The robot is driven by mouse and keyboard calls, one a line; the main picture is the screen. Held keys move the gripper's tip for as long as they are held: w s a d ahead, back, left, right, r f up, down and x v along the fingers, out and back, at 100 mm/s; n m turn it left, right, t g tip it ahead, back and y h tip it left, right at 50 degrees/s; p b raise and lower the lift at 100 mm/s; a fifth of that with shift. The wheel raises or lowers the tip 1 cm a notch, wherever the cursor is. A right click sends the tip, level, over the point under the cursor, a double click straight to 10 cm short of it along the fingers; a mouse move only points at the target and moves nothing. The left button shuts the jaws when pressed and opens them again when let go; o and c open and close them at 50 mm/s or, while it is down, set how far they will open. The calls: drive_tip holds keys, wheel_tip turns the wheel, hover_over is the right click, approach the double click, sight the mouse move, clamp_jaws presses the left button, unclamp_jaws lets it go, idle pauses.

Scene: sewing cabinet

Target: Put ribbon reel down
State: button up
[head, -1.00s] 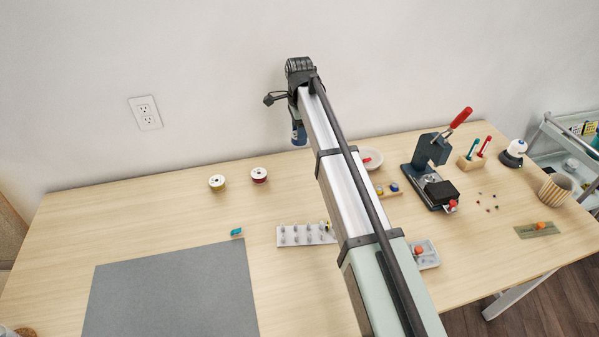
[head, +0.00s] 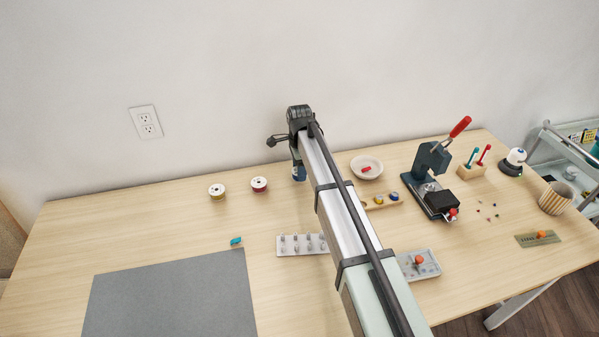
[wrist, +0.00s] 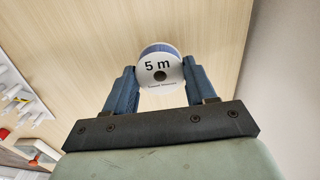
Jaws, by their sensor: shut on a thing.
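The ribbon reel (wrist: 161,72), with a white "5 m" label and bluish ribbon, is in the wrist view between the two blue fingers of my gripper (wrist: 160,84). My gripper is shut on it, one finger on each side. In the head view my gripper (head: 299,173) is low near the back edge of the table (head: 150,225), right of the two standing reels. There the reel cannot be told apart from the blue fingers. Whether the reel touches the table is unclear.
A yellow-edged reel (head: 217,190) and a dark red reel (head: 259,184) lie on the table to the left. A white dish (head: 378,174) and a press (head: 430,180) are to the right. A grey mat (head: 170,295) lies in front. The wall is close behind.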

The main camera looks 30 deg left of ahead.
drive_tip(key=shift+f, duration=0.8)
drive_tip(key=shift+f, duration=0.15)
drive_tip(key=o, duration=1)
drive_tip(key=shift+o, duration=0.2)
wheel_tip(320, 180, up, 12)
